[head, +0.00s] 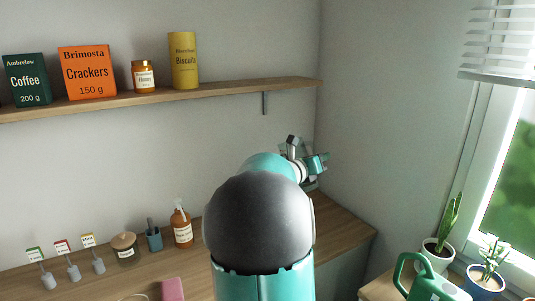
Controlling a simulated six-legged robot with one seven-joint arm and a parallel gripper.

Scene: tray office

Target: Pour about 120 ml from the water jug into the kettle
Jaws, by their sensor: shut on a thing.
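My gripper (318,163) is at the end of my teal arm, above the back right of the wooden counter (345,225), near the room's corner. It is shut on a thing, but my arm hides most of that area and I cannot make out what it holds. I cannot make out the water jug or the kettle in the head view. The large dark dome and teal link of my arm cover the middle of the counter.
An amber bottle (183,228), a lidded jar (124,249) and several small labelled markers stand on the counter's left. A shelf (210,92) with packages runs above. A green watering can (432,287) and potted plants stand by the window at right.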

